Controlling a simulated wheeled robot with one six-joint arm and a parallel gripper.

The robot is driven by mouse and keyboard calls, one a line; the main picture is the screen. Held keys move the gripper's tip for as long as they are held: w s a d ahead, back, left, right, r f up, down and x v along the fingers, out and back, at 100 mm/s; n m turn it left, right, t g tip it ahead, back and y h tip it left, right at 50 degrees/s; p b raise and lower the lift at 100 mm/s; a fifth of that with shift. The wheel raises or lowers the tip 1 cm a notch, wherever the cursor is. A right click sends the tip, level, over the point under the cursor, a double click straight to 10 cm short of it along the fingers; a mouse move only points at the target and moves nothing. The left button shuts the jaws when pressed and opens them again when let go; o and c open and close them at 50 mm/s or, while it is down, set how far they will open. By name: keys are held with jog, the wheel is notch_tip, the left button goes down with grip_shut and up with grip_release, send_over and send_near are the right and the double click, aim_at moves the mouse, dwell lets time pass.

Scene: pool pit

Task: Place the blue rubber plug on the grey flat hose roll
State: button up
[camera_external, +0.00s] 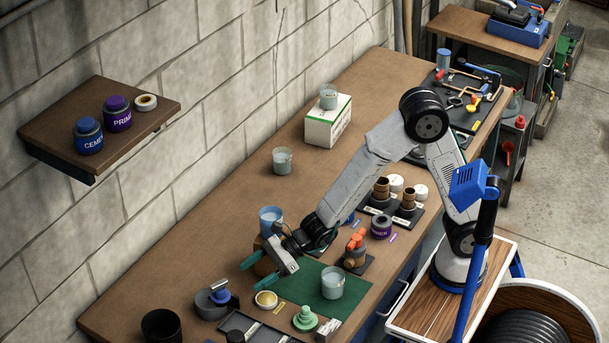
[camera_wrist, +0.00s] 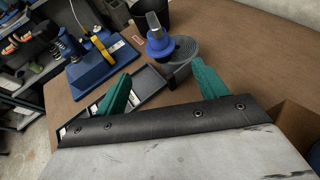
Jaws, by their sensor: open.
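The grey flat hose roll (camera_external: 205,306) lies on the bench near the front left in the external view. It also shows as a flat grey coil in the wrist view (camera_wrist: 186,55). The blue rubber plug (camera_external: 221,296), with a grey upper part, appears to rest on the roll, off its middle. In the wrist view the plug (camera_wrist: 158,45) stands over the left part of the roll, and its underside is hidden. My gripper (camera_external: 257,271) is open and empty, above the bench and apart from the plug. Its two teal fingers show in the wrist view (camera_wrist: 163,86).
A dark tray (camera_external: 235,321), a yellow-filled bowl (camera_external: 266,299) and a green stacked piece (camera_external: 305,318) stand close by. A black cup (camera_external: 161,326) is left of the roll. A glass (camera_external: 332,282) stands on the green mat (camera_external: 302,282). The bench along the wall is mostly clear.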

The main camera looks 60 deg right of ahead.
jog(key=shift+d, duration=0.1)
jog(key=s+d+r+n+g+y, duration=0.1)
jog(key=s+d+r+n+g, duration=0.4)
jog(key=s+d+r+n, duration=0.8)
jog(key=s+d+n+h, duration=0.3)
jog(key=s+d+h, duration=0.1)
jog(key=d, duration=0.5)
jog(key=s+d+f+n+h, duration=0.1)
jog(key=s+d+n+h, duration=0.3)
jog(key=d, duration=0.6)
jog(key=s+d+n+h, duration=0.4)
jog(key=d, duration=0.5)
jog(key=shift+s+d+f+g, duration=0.35)
jog(key=shift+d+g, duration=0.05)
